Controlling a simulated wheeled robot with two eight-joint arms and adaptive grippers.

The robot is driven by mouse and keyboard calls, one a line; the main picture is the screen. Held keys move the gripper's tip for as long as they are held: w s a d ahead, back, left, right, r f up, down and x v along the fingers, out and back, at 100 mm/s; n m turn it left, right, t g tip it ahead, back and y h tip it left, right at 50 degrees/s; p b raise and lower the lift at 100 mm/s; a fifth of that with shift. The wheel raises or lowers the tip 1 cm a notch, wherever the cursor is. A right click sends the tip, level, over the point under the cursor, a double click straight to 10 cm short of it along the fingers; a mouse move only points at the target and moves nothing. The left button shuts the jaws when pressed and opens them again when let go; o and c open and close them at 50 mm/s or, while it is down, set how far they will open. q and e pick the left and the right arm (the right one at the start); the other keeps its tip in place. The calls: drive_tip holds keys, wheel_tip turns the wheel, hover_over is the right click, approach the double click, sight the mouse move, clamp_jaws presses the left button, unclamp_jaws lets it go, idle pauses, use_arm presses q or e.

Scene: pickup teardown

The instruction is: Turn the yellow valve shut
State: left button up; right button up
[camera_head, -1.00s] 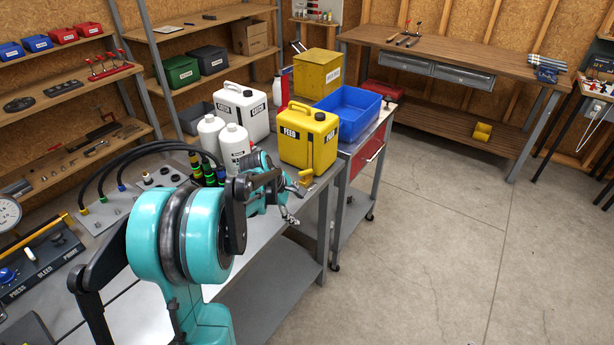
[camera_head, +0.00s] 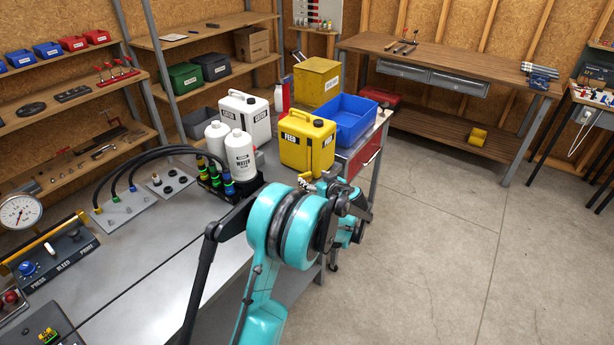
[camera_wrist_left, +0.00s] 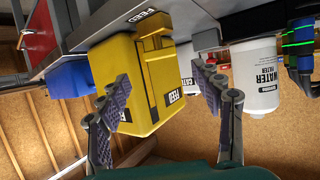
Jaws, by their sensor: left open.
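The yellow valve (camera_head: 306,181) is small and sits at the front edge of the grey bench, below the yellow FEED jug (camera_head: 305,147); my arm partly crowds it in the head view. In the left wrist view, which is upside down, the valve (camera_wrist_left: 153,32) shows beside a FEED label on the bench edge, with the jug (camera_wrist_left: 135,85) behind. My left gripper (camera_wrist_left: 160,74) is open, its two fingers apart on either side of the jug's front in that view, with nothing between them. In the head view its fingers are small and mostly hidden by my arm. My right gripper is out of view.
A white WATER FILTER bottle (camera_wrist_left: 263,80) and hoses stand beside the jug. A white jug (camera_head: 246,116) and a blue bin (camera_head: 345,118) flank it on the bench and cart. A control panel (camera_head: 45,255) is at left. The floor at right is clear.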

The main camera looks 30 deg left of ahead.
sight(307, 175)
use_arm(q)
drive_tip(key=b+x, duration=0.1)
drive_tip(key=x, duration=0.5)
drive_tip(key=shift+a+f, duration=0.1)
drive_tip(key=shift+f, duration=0.05)
drive_tip(key=c, duration=1.2)
